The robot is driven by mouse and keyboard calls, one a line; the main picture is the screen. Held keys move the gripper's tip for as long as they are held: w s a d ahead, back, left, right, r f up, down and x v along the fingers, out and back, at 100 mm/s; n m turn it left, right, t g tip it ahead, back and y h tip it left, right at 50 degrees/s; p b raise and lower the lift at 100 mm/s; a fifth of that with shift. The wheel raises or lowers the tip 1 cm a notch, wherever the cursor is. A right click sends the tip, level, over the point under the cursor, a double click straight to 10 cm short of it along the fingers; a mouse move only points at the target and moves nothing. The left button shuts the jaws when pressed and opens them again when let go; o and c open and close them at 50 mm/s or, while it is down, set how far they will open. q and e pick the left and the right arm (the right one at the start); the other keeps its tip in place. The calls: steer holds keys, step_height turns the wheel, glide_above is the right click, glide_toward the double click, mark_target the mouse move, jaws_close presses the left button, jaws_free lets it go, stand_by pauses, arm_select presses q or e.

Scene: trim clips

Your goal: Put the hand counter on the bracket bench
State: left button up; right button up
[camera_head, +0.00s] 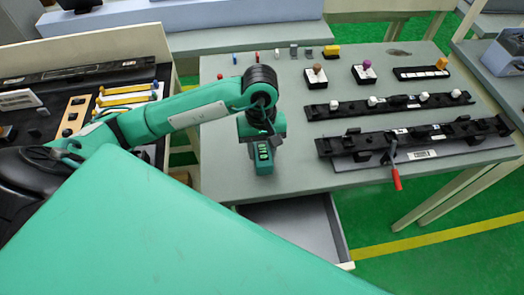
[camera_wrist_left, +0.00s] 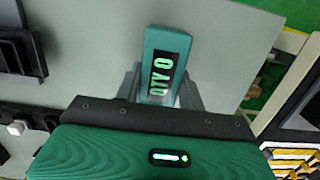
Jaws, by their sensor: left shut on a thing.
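The hand counter (camera_head: 263,160) is a small teal box with a dark display. In the left wrist view the hand counter (camera_wrist_left: 167,48) shows a face reading "QTY 0". My left gripper (camera_head: 261,143) is shut on it, with one finger on each side. It is over the front left part of a grey bench (camera_head: 232,115), which I take to be the bracket bench. I cannot tell whether the counter touches the bench top. My right gripper is not in view.
Two long black trim strips (camera_head: 390,104) (camera_head: 415,138) and a red-handled tool (camera_head: 396,180) lie on the bench's right side. Small coloured parts (camera_head: 256,56) line its back edge. An open drawer (camera_head: 300,228) juts out below the front. Bench top around the counter is clear.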

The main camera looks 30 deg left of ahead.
mark_target(261, 143)
arm_select(q)
step_height(261, 143, down, 2)
steer(key=shift+f, duration=0.35)
steer(key=o, duration=1.1)
steer(key=shift+c, duration=0.2)
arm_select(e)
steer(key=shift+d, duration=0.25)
arm_select(q)
steer(key=shift+r, duration=0.35)
steer(key=r, duration=0.3)
steer(key=r+b, duration=0.1)
steer(key=r, duration=0.2)
steer(key=w+r+b, duration=0.1)
steer(key=r, duration=0.2)
steer(key=shift+a+r, duration=0.3)
steer(key=shift+a, duration=0.05)
steer(key=shift+r, duration=0.85)
steer(key=shift+a+r, duration=0.1)
steer(key=shift+r, duration=0.05)
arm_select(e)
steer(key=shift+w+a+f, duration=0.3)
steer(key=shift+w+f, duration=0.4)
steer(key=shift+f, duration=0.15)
